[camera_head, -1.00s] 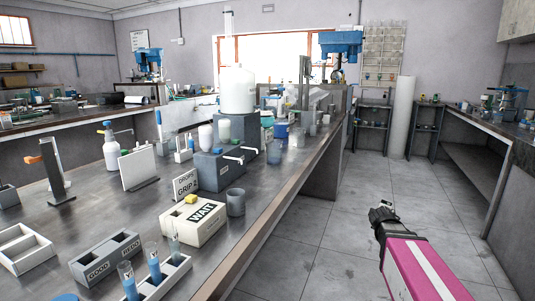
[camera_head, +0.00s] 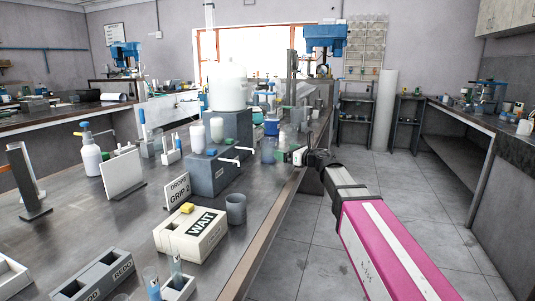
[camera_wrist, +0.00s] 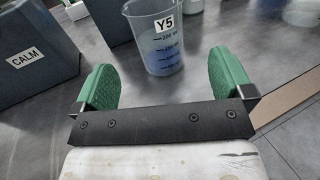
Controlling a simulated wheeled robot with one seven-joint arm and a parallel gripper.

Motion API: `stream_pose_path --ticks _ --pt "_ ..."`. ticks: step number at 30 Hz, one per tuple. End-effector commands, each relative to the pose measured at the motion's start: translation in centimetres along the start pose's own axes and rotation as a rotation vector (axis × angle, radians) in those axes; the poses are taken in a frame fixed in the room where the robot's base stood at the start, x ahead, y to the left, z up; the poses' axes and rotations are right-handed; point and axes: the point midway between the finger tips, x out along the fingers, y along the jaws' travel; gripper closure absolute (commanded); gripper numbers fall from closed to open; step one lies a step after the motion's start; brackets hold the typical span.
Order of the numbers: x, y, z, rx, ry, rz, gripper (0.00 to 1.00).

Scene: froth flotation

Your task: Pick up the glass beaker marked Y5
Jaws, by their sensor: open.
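The glass beaker marked Y5 (camera_wrist: 158,50) stands upright on the bench in the wrist view, clear with blue contents and a white label. My gripper (camera_wrist: 161,65) is open and empty, with one green finger on each side of the beaker's lower part. The beaker is between or just beyond the fingertips; I cannot tell how deep it sits. In the head view my gripper (camera_head: 291,147) is at the bench's right edge, beside a bluish beaker (camera_head: 268,151). No Y5 label is readable there.
A dark block marked CALM (camera_wrist: 35,60) stands left of the gripper. A box marked WAIT (camera_head: 190,236) and a grey cup (camera_head: 236,208) are nearer on the bench. Bottles and vessels crowd behind. The floor (camera_head: 370,190) right of the bench is clear.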

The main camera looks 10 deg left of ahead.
Motion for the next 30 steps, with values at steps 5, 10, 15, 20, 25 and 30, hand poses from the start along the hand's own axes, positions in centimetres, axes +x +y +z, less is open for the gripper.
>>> stream_pose_path --ticks 5,10,15,20,25,30 --pt "3.0 -0.2 0.0 0.003 -0.001 0.000 0.02" --pt "4.3 -0.1 0.0 0.004 -0.001 -0.002 0.02" --pt "5.6 0.1 0.1 0.005 -0.001 -0.002 0.02" --pt "7.9 0.3 0.3 0.005 -0.002 -0.002 0.02" --pt "9.4 0.4 0.2 0.005 -0.002 -0.002 0.02" --pt "9.4 0.5 0.2 0.005 -0.002 -0.003 0.02"
